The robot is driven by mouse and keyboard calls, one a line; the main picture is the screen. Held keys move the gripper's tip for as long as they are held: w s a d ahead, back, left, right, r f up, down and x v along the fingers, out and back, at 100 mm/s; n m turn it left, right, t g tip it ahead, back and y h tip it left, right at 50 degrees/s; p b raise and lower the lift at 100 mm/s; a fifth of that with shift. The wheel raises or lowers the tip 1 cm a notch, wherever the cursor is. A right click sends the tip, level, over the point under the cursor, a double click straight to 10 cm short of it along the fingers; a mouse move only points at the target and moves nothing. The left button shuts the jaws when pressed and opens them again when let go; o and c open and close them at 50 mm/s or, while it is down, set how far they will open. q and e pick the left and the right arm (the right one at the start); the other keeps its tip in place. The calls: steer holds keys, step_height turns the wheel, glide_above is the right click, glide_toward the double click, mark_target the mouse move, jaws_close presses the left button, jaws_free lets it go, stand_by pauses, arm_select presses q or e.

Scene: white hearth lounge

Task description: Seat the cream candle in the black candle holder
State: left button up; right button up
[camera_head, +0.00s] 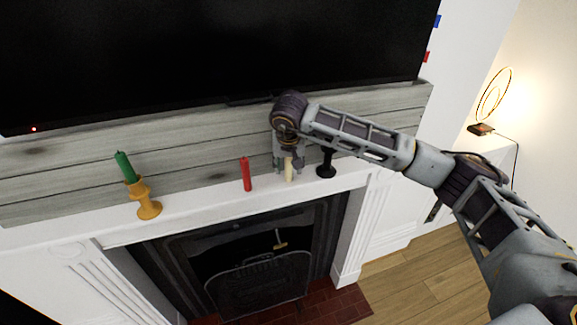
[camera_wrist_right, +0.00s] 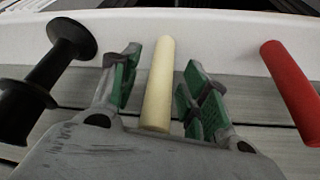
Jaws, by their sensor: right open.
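The cream candle (camera_head: 289,170) stands upright on the white mantel, left of the black candle holder (camera_head: 326,165). My right gripper (camera_head: 289,163) is over the cream candle with its fingers around it. In the right wrist view, the candle (camera_wrist_right: 159,85) lies between the two open green-padded fingers (camera_wrist_right: 157,83), with a gap on each side. The black holder (camera_wrist_right: 42,78) shows at the left of that view, apart from the gripper, and looks empty. My left gripper is not in view.
A red candle (camera_head: 246,174) stands on the mantel (camera_head: 205,204) left of the gripper. Farther left, a yellow holder (camera_head: 144,200) carries a green candle (camera_head: 125,167). A plank wall (camera_head: 190,150) and a dark screen (camera_head: 200,60) are behind; the fireplace (camera_head: 260,270) is below.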

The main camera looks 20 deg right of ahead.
jaws_close()
steer(key=shift+r, duration=0.1)
stand_by(0.4)
